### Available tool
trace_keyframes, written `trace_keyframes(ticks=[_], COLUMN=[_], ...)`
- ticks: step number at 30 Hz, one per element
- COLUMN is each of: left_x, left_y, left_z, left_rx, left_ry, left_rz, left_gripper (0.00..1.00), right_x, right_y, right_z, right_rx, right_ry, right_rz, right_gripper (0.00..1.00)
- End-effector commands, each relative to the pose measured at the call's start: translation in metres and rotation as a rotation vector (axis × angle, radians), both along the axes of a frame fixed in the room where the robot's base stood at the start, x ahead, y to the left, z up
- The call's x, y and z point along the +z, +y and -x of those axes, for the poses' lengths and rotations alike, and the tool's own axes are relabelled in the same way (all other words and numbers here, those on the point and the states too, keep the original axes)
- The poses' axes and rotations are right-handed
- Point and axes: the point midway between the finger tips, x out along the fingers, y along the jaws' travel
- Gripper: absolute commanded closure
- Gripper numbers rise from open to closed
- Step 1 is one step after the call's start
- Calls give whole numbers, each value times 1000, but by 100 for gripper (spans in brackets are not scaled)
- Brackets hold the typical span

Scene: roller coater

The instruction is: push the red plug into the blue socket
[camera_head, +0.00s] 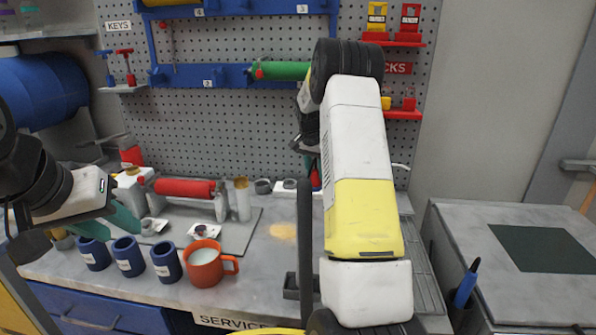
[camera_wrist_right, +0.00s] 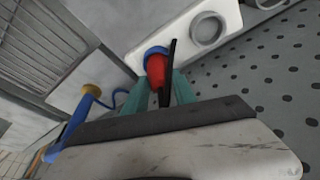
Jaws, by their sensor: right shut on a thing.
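The red plug (camera_wrist_right: 157,72) is between the teal fingers of my right gripper (camera_wrist_right: 160,92), which is shut on it. In the right wrist view the plug's far end meets the blue socket (camera_wrist_right: 154,51), a blue ring at the white panel's edge. I cannot tell how deep the plug sits. In the head view a bit of the red plug (camera_head: 316,179) shows beside my right arm, which hides most of the gripper and the socket. My left gripper (camera_head: 112,225), with teal fingers apart, is empty above the bench at the left.
The white panel (camera_wrist_right: 180,28) also carries a grey round socket (camera_wrist_right: 208,29). Blue cups (camera_head: 128,256) and an orange mug (camera_head: 206,264) stand on the bench near the left gripper. A red roller (camera_head: 185,187) lies behind them. The pegboard (camera_head: 240,125) rises behind the bench.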

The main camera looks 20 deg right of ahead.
Motion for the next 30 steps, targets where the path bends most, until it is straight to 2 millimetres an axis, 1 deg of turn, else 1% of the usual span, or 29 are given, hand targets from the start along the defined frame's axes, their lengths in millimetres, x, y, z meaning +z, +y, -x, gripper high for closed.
trace_keyframes(ticks=[2, 8, 12, 13, 16, 26, 30], left_x=[0, 0, 0, 0, 0, 0, 0], left_y=[0, 0, 0, 0, 0, 0, 0], left_z=[0, 0, 0, 0, 0, 0, 0], left_rx=[0, 0, 0, 0, 0, 0, 0], left_ry=[0, 0, 0, 0, 0, 0, 0], left_rz=[0, 0, 0, 0, 0, 0, 0], left_gripper=[64, 64, 64, 64, 64, 64, 64], right_x=[-5, -5, -9, -9, -9, -7, 5], right_y=[0, 0, 0, 0, 0, 0, 2], right_z=[0, 0, 0, 0, 0, 0, 1], right_rx=[0, 0, 0, 0, 0, 0, 1], right_ry=[-1, -2, -2, -2, -2, -2, -3], right_rz=[0, 1, 1, 1, 1, 1, 1], right_gripper=[100, 100, 100, 66, 46, 46, 46])
